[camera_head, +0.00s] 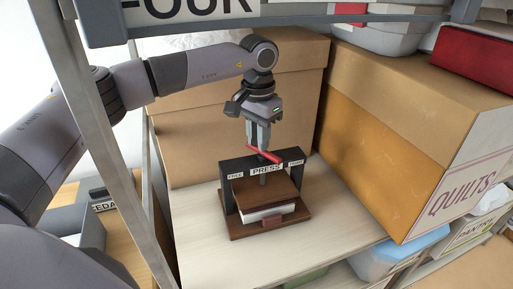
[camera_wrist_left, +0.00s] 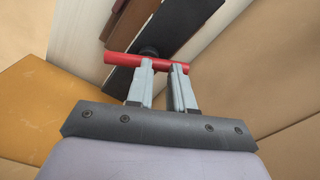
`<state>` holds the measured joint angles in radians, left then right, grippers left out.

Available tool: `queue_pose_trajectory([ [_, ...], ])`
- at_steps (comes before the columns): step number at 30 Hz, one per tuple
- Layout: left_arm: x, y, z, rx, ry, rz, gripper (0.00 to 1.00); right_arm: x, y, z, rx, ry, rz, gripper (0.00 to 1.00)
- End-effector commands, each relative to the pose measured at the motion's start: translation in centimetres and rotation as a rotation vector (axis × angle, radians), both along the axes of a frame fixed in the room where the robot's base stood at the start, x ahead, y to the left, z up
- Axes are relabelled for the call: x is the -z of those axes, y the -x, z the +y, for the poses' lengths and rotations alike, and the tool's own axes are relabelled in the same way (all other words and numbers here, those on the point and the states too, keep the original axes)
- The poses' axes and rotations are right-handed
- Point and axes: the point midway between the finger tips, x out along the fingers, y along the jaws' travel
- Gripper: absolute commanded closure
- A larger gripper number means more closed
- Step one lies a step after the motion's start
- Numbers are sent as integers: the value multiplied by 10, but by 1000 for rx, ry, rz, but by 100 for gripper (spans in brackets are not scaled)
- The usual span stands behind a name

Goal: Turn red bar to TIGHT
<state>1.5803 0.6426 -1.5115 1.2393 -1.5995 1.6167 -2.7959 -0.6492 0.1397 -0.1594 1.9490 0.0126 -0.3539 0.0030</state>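The press (camera_head: 240,186) is a dark frame on a brown base on the shelf. Its top beam reads PRESS in the middle, FREE at left and a small label, seemingly TIGHT, at right. The red bar (camera_head: 264,154) lies across the screw above the beam, slanting from upper left to lower right. My left gripper (camera_head: 258,145) points down from above at the bar. In the left wrist view, its two fingers (camera_wrist_left: 163,66) are apart, with tips at the red bar (camera_wrist_left: 122,60); contact is unclear. My right gripper is not in view.
Cardboard boxes stand behind the press (camera_head: 190,140) and to its right, the latter marked QUILTS (camera_head: 375,150). A metal shelf post (camera_head: 100,130) stands left, near my left arm. Bare pale shelf (camera_head: 195,225) lies left of and in front of the press.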

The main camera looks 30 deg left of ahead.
Motion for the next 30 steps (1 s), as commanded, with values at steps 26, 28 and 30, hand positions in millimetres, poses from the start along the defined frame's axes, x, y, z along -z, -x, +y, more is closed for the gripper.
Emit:
queue_pose_trajectory([
  [26,-32,5,-5,11,3,25,60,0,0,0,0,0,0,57],
  [28,-36,5,-5,11,3,25,60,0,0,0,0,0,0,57],
  [30,-39,5,-5,10,2,24,60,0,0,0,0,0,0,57],
])
